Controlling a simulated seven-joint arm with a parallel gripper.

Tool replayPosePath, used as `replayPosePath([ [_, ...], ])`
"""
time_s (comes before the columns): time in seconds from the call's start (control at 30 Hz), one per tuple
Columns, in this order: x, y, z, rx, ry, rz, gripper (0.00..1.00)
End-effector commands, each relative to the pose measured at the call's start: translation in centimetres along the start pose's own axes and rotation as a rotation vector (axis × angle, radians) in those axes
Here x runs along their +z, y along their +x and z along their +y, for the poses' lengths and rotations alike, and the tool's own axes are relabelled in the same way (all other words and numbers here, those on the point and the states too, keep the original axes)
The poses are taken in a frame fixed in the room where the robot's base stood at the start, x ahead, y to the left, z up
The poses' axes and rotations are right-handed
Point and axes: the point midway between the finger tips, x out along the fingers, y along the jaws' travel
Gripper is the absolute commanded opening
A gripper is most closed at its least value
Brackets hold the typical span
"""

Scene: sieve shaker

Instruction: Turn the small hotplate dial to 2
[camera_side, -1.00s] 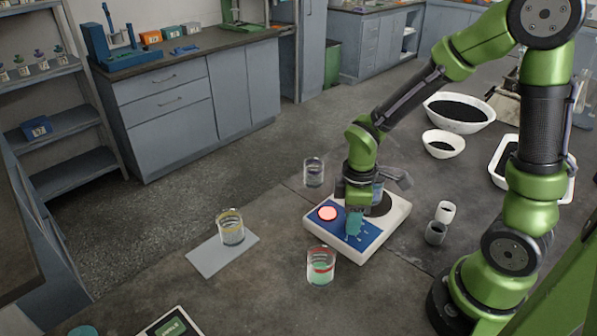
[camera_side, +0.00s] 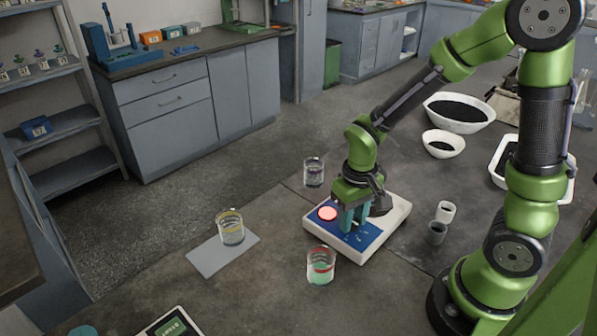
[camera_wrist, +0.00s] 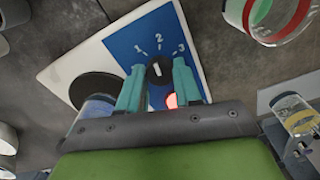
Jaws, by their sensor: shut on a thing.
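The small hotplate is a white unit (camera_side: 374,242) with a blue panel (camera_side: 340,229) and a glowing red disc (camera_side: 327,213). In the wrist view its panel (camera_wrist: 198,40) carries the marks 1, 2 and 3. The black dial (camera_wrist: 157,74) has a white pointer line, which appears to point at about the 2. My gripper (camera_side: 355,221) is low over the panel, with its teal fingers pointing down. In the wrist view my gripper (camera_wrist: 159,70) has one finger on each side of the dial and is shut on it. The side view hides the dial behind the fingers.
Beakers stand around the hotplate: a red-banded one (camera_side: 321,268) in front, a purple-banded one (camera_side: 314,173) behind, and a yellow-banded one (camera_side: 231,228) on a grey pad (camera_side: 206,262). Small cups (camera_side: 445,212) and white bowls (camera_side: 443,143) are to the right.

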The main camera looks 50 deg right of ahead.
Motion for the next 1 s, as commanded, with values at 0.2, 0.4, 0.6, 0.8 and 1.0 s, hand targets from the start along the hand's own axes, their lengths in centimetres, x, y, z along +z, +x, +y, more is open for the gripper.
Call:
replayPosePath([
  [0.2, 0.05, -0.1, -0.01, -0.001, 0.155, -0.002, 0.03],
  [0.4, 0.06, -0.11, -0.03, -0.001, 0.246, -0.002, 0.03],
  [0.6, 0.05, -0.11, -0.02, -0.001, 0.292, -0.002, 0.03],
  [0.8, 0.05, -0.11, -0.01, -0.001, 0.303, -0.002, 0.03],
  [1.0, 0.05, -0.11, -0.01, -0.001, 0.302, -0.002, 0.03],
])
